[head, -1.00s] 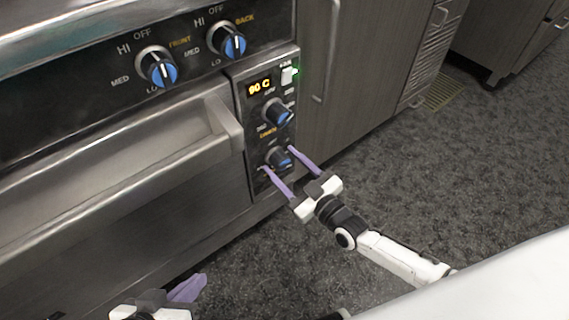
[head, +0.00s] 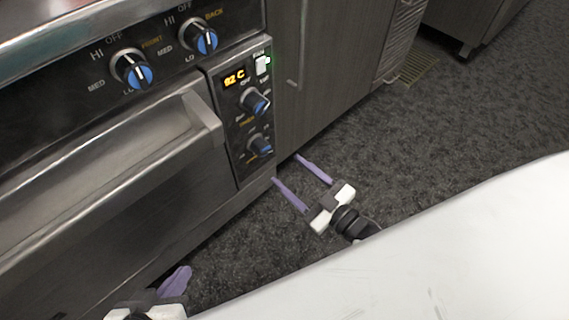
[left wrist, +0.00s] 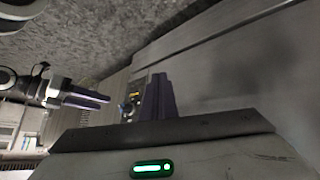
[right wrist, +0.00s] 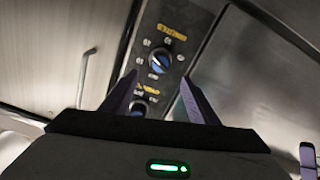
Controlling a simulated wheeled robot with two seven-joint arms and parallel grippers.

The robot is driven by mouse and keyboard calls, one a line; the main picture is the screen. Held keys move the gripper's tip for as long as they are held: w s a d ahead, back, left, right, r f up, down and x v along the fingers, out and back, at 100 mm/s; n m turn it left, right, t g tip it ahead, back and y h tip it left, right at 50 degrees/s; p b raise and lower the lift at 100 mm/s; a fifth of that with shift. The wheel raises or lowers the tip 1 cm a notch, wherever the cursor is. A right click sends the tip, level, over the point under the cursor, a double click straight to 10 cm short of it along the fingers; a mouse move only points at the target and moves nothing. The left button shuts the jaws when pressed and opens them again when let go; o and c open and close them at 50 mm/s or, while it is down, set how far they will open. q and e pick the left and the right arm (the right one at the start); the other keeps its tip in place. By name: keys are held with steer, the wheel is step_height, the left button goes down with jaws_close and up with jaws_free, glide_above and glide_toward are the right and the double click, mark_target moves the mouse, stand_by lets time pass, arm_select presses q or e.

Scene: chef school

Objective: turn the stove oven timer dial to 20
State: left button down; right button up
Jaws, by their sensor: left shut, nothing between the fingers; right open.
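The oven control panel (head: 222,92) has two blue-faced dials stacked below an orange display. The lower dial (head: 259,145) has an orange label above it, too small to read here; I take it as the timer dial. The upper dial (head: 254,101) sits above it. Both also show in the right wrist view, upper (right wrist: 160,60) and lower (right wrist: 138,107). The lower dial's setting cannot be read. My right gripper (head: 287,169) is open and empty, apart from the panel, right of and below the lower dial. My left gripper (head: 184,273) is shut and empty, low before the oven.
Two larger burner knobs, front (head: 132,69) and back (head: 201,37), are on the upper stove panel. The oven door handle (head: 203,119) juts out left of the control panel. A grey cabinet (head: 322,68) stands to the right. The floor (head: 440,125) at right is clear.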

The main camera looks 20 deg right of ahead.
mark_target(267, 152)
steer(key=shift+n, duration=0.7)
steer(key=b+x, duration=0.3)
steer(key=x, duration=0.5)
steer(key=shift+w+a, duration=0.2)
steer(key=shift+w, duration=0.15)
arm_select(q)
steer(key=shift+w+d+f+m+h+b, duration=0.15)
steer(key=shift+w+d+h, duration=0.1)
steer(key=shift+d, duration=0.25)
steer(key=shift+w+d+r+m+h+b, duration=0.15)
steer(key=shift+d+h, duration=0.1)
steer(key=shift+d, duration=0.25)
arm_select(e)
steer(key=shift+w+a, duration=0.25)
steer(key=shift+w, duration=0.3)
